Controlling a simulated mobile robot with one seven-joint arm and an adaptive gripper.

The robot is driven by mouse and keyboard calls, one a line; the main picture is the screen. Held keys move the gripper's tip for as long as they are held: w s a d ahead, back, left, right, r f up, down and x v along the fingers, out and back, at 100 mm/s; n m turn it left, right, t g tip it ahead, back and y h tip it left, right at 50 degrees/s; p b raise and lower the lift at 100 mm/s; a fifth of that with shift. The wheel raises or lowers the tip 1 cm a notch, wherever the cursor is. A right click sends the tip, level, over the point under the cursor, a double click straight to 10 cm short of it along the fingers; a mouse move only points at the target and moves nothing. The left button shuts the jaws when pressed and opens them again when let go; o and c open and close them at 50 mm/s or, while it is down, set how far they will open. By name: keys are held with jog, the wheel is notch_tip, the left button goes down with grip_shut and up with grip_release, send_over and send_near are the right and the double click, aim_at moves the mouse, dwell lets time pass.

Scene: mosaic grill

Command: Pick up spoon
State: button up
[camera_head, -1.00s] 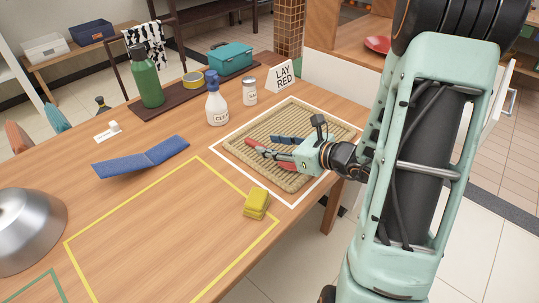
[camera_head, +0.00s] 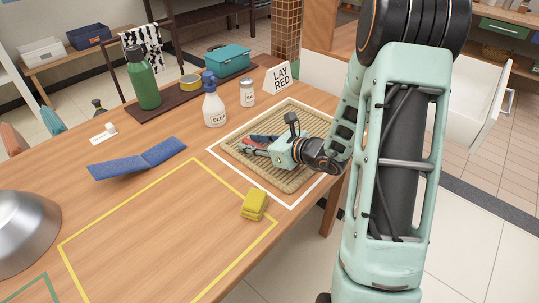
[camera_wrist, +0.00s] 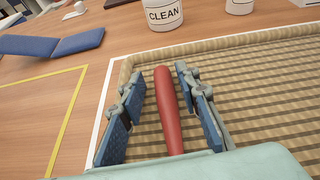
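A long red rod-like object (camera_wrist: 168,112), which I take for the spoon, lies over the woven tray; no spoon bowl shows. In the wrist view, my gripper (camera_wrist: 166,88) has its blue fingers spread on either side of the red object, with gaps showing. It is open, and the near end of the object runs under the gripper body. In the head view, my gripper (camera_head: 260,144) is low over the tray, and its body covers most of the red object. The woven tray (camera_head: 290,112) sits inside a white outline on the table.
A yellow sponge (camera_head: 254,204) lies in front of the tray. A white spray bottle (camera_head: 214,108), a small jar (camera_head: 247,93) and a "LAY RED" sign (camera_head: 282,77) stand behind it. A blue folded pad (camera_head: 137,160) lies to the left. The yellow-outlined area is mostly clear.

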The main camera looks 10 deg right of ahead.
jog(key=shift+d, duration=0.1)
grip_shut()
